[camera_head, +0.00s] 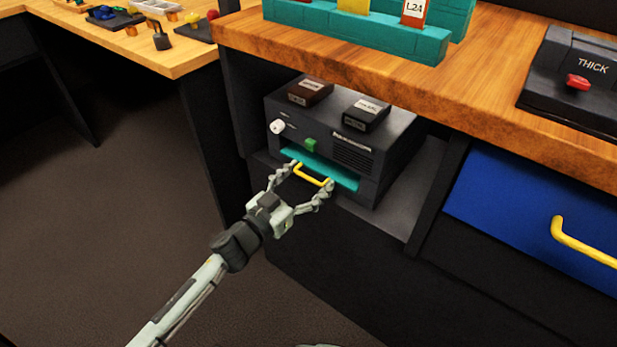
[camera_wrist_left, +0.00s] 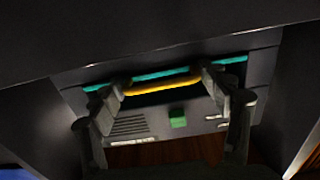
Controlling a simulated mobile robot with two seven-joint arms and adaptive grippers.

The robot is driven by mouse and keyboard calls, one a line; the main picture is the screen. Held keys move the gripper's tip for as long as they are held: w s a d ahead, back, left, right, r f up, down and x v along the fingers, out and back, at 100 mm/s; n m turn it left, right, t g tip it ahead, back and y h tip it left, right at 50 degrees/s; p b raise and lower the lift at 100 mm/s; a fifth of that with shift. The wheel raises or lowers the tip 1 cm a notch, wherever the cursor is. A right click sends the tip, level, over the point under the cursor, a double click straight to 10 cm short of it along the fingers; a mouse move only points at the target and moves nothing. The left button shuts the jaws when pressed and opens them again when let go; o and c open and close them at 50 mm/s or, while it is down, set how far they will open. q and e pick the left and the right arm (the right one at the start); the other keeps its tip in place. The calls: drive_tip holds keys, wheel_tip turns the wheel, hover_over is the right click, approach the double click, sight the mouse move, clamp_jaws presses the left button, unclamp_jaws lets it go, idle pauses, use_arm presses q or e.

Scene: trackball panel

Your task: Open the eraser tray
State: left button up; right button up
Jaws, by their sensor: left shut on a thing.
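The eraser tray (camera_head: 347,182) is a teal strip low in the front of a dark grey box-shaped unit (camera_head: 385,158), with a yellow bar handle (camera_head: 312,181). My left gripper (camera_head: 312,173) is at this handle, one finger at each end, and is shut on it. In the left wrist view, the fingers (camera_wrist_left: 165,78) straddle the yellow handle (camera_wrist_left: 160,88) in front of the teal tray (camera_wrist_left: 232,60). I cannot tell whether the tray stands out from the unit's front. My right gripper is not in view.
The unit stands on a shelf under a wooden worktop (camera_head: 480,90). A green button (camera_head: 310,145) and white knob (camera_head: 277,126) are on its front. Two dark blocks lie on top. A blue drawer (camera_head: 500,205) with a yellow handle is at the right. Floor at left is clear.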

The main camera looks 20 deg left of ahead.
use_arm(q)
drive_tip(key=shift+s+d, duration=0.1)
drive_tip(key=shift+s, duration=0.2)
drive_tip(key=p+v, duration=0.4)
drive_tip(key=v, duration=1.4)
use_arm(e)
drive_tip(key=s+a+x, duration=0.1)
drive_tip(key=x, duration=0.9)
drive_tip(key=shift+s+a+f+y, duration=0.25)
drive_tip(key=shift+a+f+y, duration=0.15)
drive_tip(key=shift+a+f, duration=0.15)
use_arm(q)
drive_tip(key=shift+d+r, duration=0.1)
drive_tip(key=o, duration=1.4)
drive_tip(key=shift+o, duration=0.2)
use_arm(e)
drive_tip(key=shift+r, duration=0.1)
use_arm(q)
drive_tip(key=v, duration=1.2)
